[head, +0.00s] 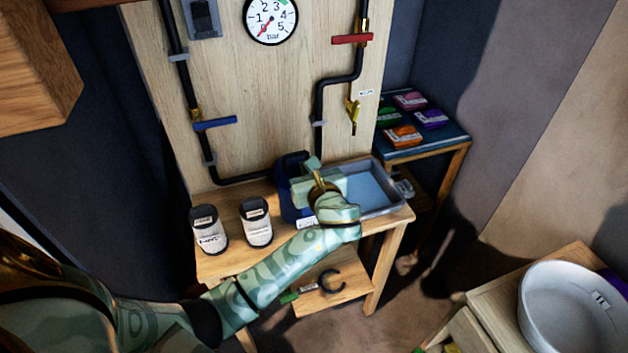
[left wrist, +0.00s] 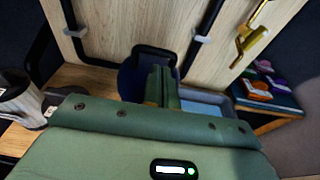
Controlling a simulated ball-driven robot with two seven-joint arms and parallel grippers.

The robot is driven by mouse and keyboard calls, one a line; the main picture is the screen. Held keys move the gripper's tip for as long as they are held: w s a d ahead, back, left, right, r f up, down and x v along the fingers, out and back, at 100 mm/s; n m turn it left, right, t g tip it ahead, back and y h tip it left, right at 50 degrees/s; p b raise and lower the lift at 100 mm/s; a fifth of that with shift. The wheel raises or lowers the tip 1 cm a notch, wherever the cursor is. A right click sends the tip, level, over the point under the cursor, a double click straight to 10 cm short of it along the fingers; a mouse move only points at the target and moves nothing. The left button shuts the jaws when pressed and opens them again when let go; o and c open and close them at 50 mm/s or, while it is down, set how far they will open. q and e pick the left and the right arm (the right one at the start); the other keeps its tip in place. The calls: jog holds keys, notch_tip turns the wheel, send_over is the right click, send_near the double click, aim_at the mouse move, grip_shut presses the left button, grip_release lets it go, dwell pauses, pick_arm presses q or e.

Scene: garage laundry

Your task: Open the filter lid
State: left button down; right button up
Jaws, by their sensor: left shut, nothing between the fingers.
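A dark blue filter housing (head: 287,198) stands on the wooden bench beside the grey tray. A dark, rounded lid-like part (head: 291,160) rises at its back; the left wrist view also shows this part (left wrist: 153,52) above the blue body (left wrist: 132,82). My left gripper (head: 313,164) is shut and empty, over the right side of the housing. Its closed fingers (left wrist: 163,84) point at the housing in the left wrist view and hide part of it. I cannot tell whether they touch the lid or how far it stands open. My right gripper is not in view.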

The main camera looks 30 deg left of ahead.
pick_arm(q)
jog(key=shift+x, duration=0.95)
